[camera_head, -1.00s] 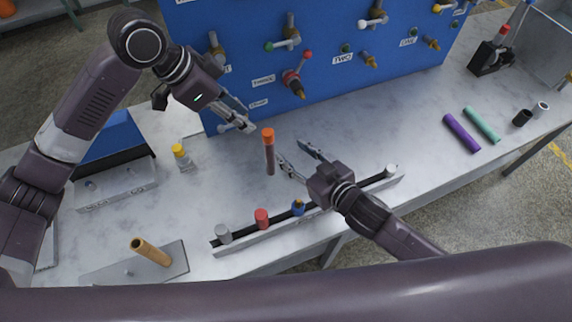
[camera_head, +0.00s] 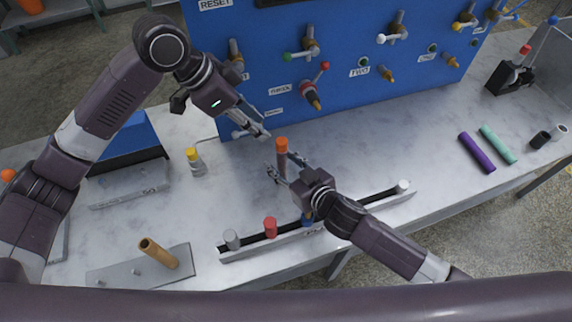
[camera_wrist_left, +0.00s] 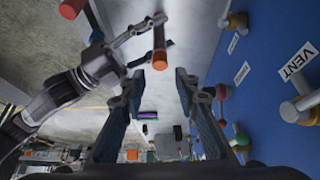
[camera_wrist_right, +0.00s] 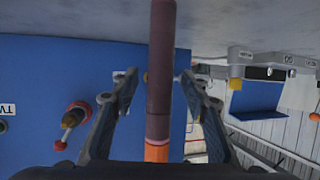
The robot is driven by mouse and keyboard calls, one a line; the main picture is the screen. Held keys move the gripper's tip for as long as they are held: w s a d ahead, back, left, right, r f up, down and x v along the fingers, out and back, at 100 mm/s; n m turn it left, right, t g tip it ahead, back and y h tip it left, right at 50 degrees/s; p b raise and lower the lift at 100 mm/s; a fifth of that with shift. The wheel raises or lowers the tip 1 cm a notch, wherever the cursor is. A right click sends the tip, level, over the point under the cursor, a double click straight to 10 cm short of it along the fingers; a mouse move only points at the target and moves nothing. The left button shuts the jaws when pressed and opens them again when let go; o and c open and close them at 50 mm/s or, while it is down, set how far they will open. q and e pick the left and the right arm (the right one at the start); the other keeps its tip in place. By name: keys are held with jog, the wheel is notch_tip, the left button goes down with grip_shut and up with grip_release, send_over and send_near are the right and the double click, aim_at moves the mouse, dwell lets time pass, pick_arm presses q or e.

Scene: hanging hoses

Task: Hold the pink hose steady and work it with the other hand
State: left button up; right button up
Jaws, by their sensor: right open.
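The pink hose (camera_head: 282,158), a dull mauve tube with an orange end, is upright over the table in the head view. It also shows in the right wrist view (camera_wrist_right: 160,75) and, orange end nearest, in the left wrist view (camera_wrist_left: 159,48). My right gripper (camera_head: 284,167) is open, its fingers on either side of the hose below the orange end; I cannot tell whether they touch it. My left gripper (camera_head: 267,136) is open and empty, just left of and near the orange end. The hose's lower end is partly hidden by my right gripper.
A blue panel (camera_head: 350,75) with valves and labels stands behind. A rail (camera_head: 250,246) with several coloured caps lies in front, beneath my right arm. A yellow-topped fitting (camera_head: 195,162) is left, a tan tube (camera_head: 158,254) front left. Purple (camera_head: 477,152) and teal (camera_head: 498,144) tubes lie right.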

grip_shut()
pick_arm(q)
jog(key=shift+o, duration=1.7)
jog(key=shift+d, duration=0.15)
pick_arm(e)
jog(key=shift+d, duration=0.1)
pick_arm(q)
jog(key=g+y, duration=0.2)
jog(key=y, duration=0.4)
send_near(282, 141)
jog(key=f, duration=1)
jog(key=shift+a, duration=0.2)
